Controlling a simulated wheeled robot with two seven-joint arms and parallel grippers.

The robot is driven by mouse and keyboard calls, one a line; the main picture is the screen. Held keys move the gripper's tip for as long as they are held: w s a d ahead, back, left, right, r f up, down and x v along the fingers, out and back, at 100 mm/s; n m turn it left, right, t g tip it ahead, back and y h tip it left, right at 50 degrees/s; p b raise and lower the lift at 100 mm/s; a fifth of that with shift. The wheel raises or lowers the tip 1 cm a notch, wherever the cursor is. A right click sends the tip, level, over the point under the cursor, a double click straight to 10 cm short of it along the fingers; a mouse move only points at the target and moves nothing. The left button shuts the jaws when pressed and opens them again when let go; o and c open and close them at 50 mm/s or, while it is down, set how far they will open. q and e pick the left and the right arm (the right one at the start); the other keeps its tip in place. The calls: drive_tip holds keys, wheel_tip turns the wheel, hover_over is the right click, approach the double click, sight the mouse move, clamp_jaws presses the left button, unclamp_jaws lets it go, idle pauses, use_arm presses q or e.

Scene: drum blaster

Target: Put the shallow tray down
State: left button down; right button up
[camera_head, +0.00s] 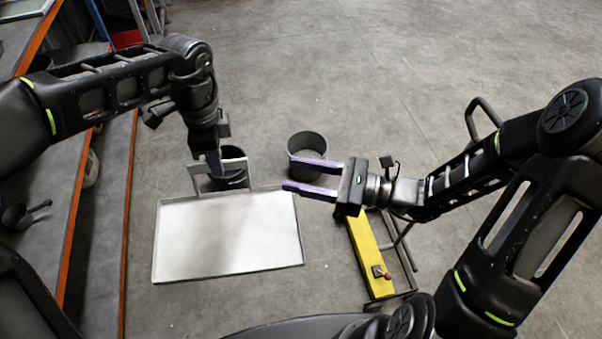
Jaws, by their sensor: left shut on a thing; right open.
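The shallow tray (228,236) is a white, flat rectangle with a thin rim and a raised handle at its far edge. My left gripper (218,170) points down and is shut on the tray at that handle. I cannot tell from this view whether the tray touches anything beneath it. My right gripper (290,175) is open and empty, just beyond the tray's far right corner, its two fingers pointing left.
A dark round bucket (306,146) stands on the concrete floor behind my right gripper. Another dark container (233,180) is partly hidden behind the tray's handle. A yellow beam with a red knob (367,252) is right of the tray. Shelves with orange edges (118,215) line the left.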

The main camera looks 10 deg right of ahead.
sight(245, 165)
idle(0.3)
drive_tip(key=x, duration=1.2)
drive_tip(key=shift+c, duration=0.5)
clamp_jaws()
use_arm(q)
drive_tip(key=shift+d, duration=0.1)
idle(0.6)
drive_tip(key=c, duration=1.8)
unclamp_jaws()
drive_tip(key=shift+s, duration=0.1)
drive_tip(key=o, duration=0.4)
drive_tip(key=shift+c, duration=0.2)
use_arm(e)
drive_tip(key=shift+w+d, duration=0.15)
